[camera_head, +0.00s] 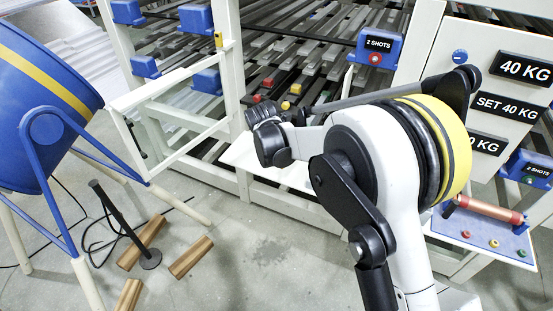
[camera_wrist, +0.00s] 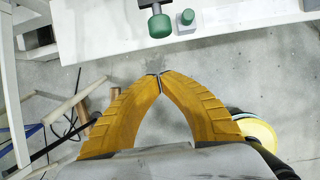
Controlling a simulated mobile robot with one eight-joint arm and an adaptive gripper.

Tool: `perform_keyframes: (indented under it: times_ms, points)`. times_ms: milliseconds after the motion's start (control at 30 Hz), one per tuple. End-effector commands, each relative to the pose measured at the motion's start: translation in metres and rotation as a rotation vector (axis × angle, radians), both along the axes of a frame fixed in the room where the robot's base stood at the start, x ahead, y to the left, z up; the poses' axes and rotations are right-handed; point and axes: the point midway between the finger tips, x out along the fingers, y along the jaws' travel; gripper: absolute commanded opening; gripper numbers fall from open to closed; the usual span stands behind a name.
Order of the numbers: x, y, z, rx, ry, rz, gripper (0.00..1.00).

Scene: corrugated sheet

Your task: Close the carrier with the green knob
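A dark green knob (camera_wrist: 160,26) on a dark stem shows at the top of the wrist view, over a white ledge (camera_wrist: 250,24). A smaller grey-green peg (camera_wrist: 187,17) is just right of it. The carrier itself is cut off by the frame's top edge, so I cannot tell how far open it is. My gripper (camera_wrist: 160,82) has its two yellow fingers meeting at the tips, with nothing between them. In the picture it is below the ledge and apart from the knob. In the head view my arm hides the area behind it, and I cannot make out this knob there.
A white frame machine (camera_head: 235,90) with dark rails is ahead. A white framed gate (camera_head: 170,120) juts left. A blue drum (camera_head: 40,100) on a stand, a black post (camera_head: 118,220) and wooden blocks (camera_head: 190,257) are at left. A blue tray (camera_head: 485,232) is at right.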

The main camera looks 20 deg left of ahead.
Motion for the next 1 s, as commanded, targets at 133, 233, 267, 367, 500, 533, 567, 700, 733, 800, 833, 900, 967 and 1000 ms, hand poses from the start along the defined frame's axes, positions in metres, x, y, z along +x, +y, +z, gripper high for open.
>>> perform_keyframes:
  times_ms: [133,233,267,367,500,533,567,700,733,800,833,900,967,1000]
  points:
    - [0.019,-0.002,-0.014,0.001,0.000,-0.003,0.00]
    - [0.032,-0.003,-0.013,0.001,0.001,-0.002,0.00]
    - [0.035,-0.003,-0.013,0.001,0.001,-0.002,0.00]
    - [0.041,-0.003,-0.012,0.001,0.001,-0.002,0.00]
    - [0.044,-0.003,-0.011,0.001,0.000,-0.001,0.00]
    - [0.045,-0.003,-0.011,0.001,0.000,-0.001,0.00]
    - [0.045,-0.003,-0.011,0.001,0.000,-0.001,0.00]
    - [0.044,-0.003,-0.010,0.001,0.000,-0.001,0.00]
    - [0.044,-0.003,-0.010,0.001,0.000,-0.001,0.00]
    - [0.044,-0.003,-0.010,0.001,0.000,-0.001,0.00]
    - [0.044,-0.003,-0.010,0.001,0.000,-0.001,0.00]
    - [0.044,-0.004,-0.010,0.000,0.000,-0.001,0.00]
    - [0.044,-0.004,-0.010,0.000,0.000,-0.001,0.00]
    - [0.044,-0.004,-0.010,0.001,0.000,-0.002,0.00]
